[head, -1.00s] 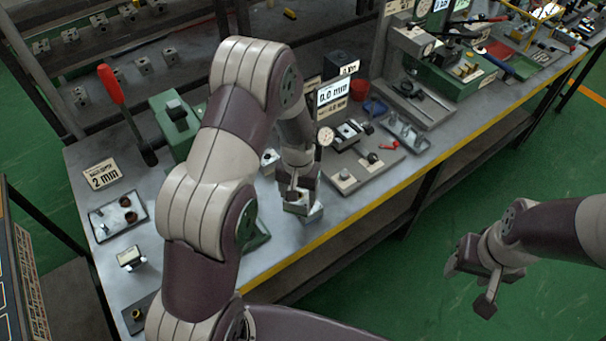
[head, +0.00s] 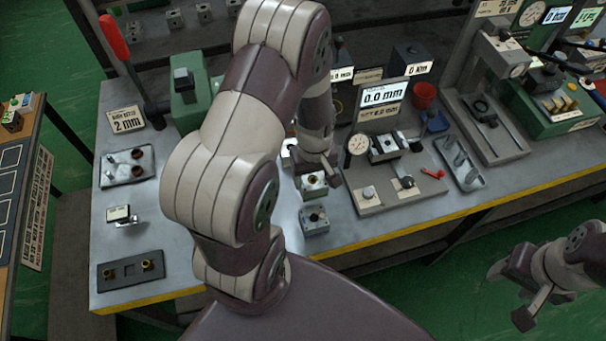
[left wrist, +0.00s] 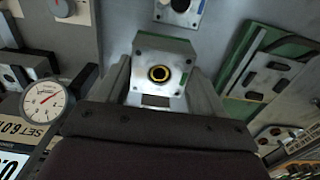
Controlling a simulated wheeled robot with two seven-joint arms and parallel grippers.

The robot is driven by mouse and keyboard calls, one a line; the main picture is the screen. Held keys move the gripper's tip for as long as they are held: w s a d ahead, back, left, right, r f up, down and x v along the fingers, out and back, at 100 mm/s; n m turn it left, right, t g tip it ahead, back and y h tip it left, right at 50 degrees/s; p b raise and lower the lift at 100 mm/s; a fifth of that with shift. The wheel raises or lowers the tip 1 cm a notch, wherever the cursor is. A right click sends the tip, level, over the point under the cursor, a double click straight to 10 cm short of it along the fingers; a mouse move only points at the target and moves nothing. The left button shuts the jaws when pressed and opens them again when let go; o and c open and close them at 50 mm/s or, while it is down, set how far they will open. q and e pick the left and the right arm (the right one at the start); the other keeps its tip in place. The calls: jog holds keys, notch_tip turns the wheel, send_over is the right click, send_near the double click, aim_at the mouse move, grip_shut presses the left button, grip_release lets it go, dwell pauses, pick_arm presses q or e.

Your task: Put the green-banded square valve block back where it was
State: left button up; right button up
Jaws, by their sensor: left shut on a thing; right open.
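My left gripper (head: 316,178) is shut on a square valve block (head: 314,187), above the middle of the workbench. In the left wrist view the held block (left wrist: 148,52) sits between the fingers, with a dark, yellow-ringed central hole and green at its edges. A second, similar square block (head: 314,221) stands just in front of it on the bench; it also shows at the top edge of the left wrist view (left wrist: 180,10). I cannot tell whether the held block touches the bench. My right gripper (head: 520,290) is open and empty, beyond the bench's front edge over the floor.
A dial-gauge fixture (head: 385,190) with a 0.0 mm display (head: 385,94) stands right of the left gripper. A parts tray (head: 128,166), a dark plate with brass fittings (head: 131,270) and a green press (head: 188,100) are left. A side table (head: 12,170) bears small blocks.

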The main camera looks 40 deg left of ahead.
pick_arm(q)
jog(key=a+f, duration=0.1)
jog(key=f, duration=0.1)
jog(key=w+a+f, duration=0.1)
jog(key=a+f, duration=0.1)
jog(key=a+f+p, duration=0.1)
jog(key=f, duration=0.1)
jog(key=shift+w+a+f, duration=0.2)
jog(key=shift+w, duration=0.05)
jog(key=shift+w+f, duration=0.15)
jog(key=shift+f, duration=0.15)
jog(key=shift+f, duration=0.15)
jog(key=o, duration=1.5)
